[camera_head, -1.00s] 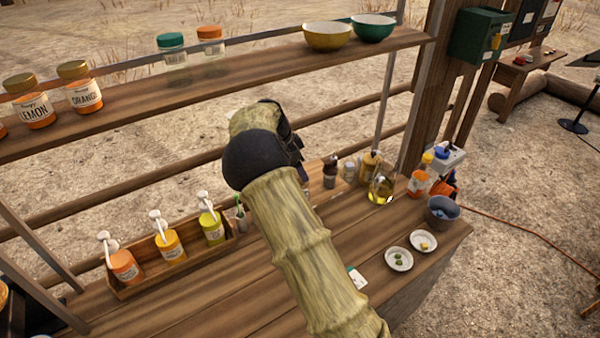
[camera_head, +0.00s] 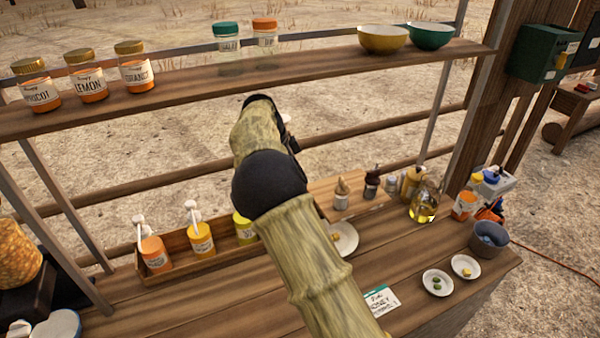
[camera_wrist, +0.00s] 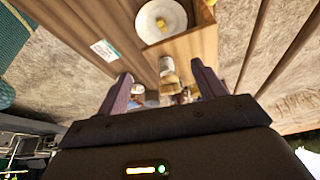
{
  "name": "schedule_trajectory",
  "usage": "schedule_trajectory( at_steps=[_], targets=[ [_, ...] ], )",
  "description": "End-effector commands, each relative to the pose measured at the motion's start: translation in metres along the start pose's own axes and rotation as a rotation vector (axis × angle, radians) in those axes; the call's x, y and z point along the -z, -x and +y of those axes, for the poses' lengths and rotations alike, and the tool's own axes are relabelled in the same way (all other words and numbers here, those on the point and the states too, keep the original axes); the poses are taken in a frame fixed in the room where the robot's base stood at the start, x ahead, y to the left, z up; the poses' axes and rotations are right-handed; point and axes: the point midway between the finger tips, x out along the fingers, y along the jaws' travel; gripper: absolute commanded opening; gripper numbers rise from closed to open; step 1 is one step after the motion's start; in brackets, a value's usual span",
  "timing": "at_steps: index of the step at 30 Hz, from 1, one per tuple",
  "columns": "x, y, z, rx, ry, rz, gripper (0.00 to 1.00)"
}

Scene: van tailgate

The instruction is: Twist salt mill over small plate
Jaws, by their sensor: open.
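In the head view a pale wooden mill (camera_head: 341,194) and a dark brown mill (camera_head: 372,183) stand upright on a raised wooden board; I cannot tell which is the salt mill. A white plate (camera_head: 346,240) is partly hidden behind my arm. Two small plates stand on the counter's right, one with green pieces (camera_head: 437,291) and one with a yellow piece (camera_head: 458,261). My gripper (camera_wrist: 162,88) is open in the wrist view. A pale-topped item (camera_wrist: 166,66) shows between and beyond its fingers, apart from them. A plate (camera_wrist: 180,13) with a yellow thing shows at the top.
An oil carafe (camera_head: 424,207) and a yellow bottle (camera_head: 410,182) stand right of the mills. A wooden crate (camera_head: 190,265) holds pump bottles at left. A shelf (camera_head: 200,86) with jars and bowls (camera_head: 384,40) runs above. A card (camera_head: 381,301) lies on the counter.

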Motion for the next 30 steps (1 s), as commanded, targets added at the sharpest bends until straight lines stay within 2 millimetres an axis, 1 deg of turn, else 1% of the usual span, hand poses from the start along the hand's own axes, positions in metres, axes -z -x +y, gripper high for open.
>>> schedule_trajectory(
  at_steps=[2,3,8,11,14,15,17,18,20,21,23,25,29,30],
  targets=[
    [0.000,0.000,0.000,0.000,0.000,0.000,0.69],
    [0.000,0.000,0.000,0.000,0.000,0.000,0.65],
    [0.007,-0.003,0.003,0.000,0.012,-0.013,0.34],
    [0.020,-0.010,0.011,-0.004,0.045,-0.040,0.33],
    [0.038,-0.021,0.026,-0.003,0.110,-0.085,0.33],
    [0.047,-0.026,0.035,0.001,0.143,-0.107,0.33],
    [0.058,-0.033,0.050,0.012,0.204,-0.142,0.33],
    [0.064,-0.038,0.060,0.023,0.247,-0.164,0.33],
    [0.071,-0.044,0.077,0.043,0.314,-0.193,0.33],
    [0.075,-0.048,0.089,0.058,0.360,-0.210,0.33],
    [0.079,-0.052,0.106,0.085,0.430,-0.231,0.33],
    [0.083,-0.057,0.128,0.119,0.514,-0.250,0.33],
    [0.082,-0.062,0.170,0.190,0.678,-0.267,0.33],
    [0.081,-0.063,0.183,0.214,0.730,-0.267,0.33]
  ],
)
